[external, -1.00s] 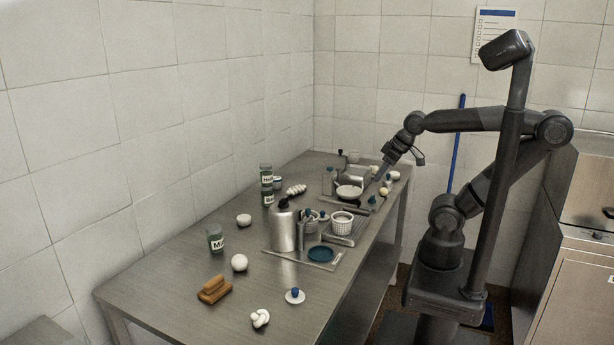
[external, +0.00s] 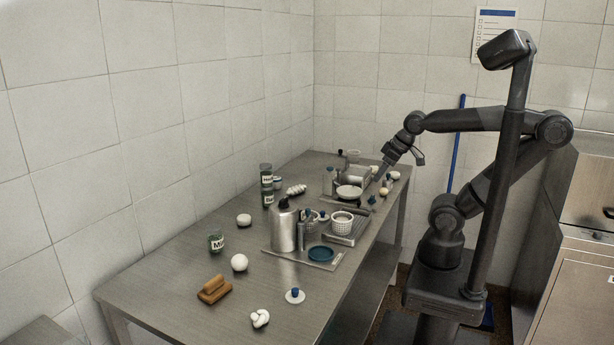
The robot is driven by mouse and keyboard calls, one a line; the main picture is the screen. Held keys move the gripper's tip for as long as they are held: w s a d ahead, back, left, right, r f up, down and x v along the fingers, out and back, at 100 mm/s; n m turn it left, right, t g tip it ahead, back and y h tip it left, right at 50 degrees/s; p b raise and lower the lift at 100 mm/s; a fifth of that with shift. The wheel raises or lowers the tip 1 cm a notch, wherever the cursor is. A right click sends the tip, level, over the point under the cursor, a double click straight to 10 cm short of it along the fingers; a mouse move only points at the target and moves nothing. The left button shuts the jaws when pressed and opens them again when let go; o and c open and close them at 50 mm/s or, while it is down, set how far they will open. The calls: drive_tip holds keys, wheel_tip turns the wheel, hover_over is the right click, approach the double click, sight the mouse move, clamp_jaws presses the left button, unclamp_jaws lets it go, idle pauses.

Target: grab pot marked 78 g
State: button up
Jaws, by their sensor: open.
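Several small pots or jars with white labels stand on the steel table. One green jar (external: 216,241) stands alone near the left side, its label starting with "M". Two more stand close together near the wall, an upper labelled jar (external: 266,176) and a lower labelled jar (external: 268,198). No "78 g" mark is readable on any of them. My gripper (external: 380,176) is open, pointing down over the far right end of the table, near a white bowl. Its fingertips are small and dark here, and I see nothing held.
A steel bottle (external: 284,228) and a blue dish (external: 321,254) stand on a tray mid-table. White perforated baskets (external: 342,223) stand behind. A white bowl (external: 348,192) is near my gripper. A wooden brush (external: 214,289) and white ball (external: 239,262) lie nearer. The near left tabletop is mostly clear.

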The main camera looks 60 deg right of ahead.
drive_tip(key=shift+o, duration=0.6)
drive_tip(key=w+d+r+h, duration=0.1)
drive_tip(key=w+d+r, duration=0.15)
drive_tip(key=w, duration=0.55)
drive_tip(key=w+d+r+h, duration=0.1)
drive_tip(key=w+r, duration=0.2)
drive_tip(key=w, duration=0.6)
drive_tip(key=m+g, duration=0.2)
drive_tip(key=m, duration=0.1)
hover_over(276, 179)
drive_tip(key=s+a, duration=0.2)
drive_tip(key=s, duration=0.2)
wheel_tip(276, 179, down, 17)
drive_tip(key=shift+h, duration=0.3)
drive_tip(key=x, duration=0.5)
drive_tip(key=shift+w+d+f, duration=0.15)
drive_tip(key=shift+d, duration=0.25)
drive_tip(key=shift+w+a+x, duration=0.15)
drive_tip(key=shift+x, duration=1.35)
drive_tip(key=shift+w+a+x, duration=0.1)
drive_tip(key=shift+w+x, duration=0.1)
drive_tip(key=shift+x, duration=1.25)
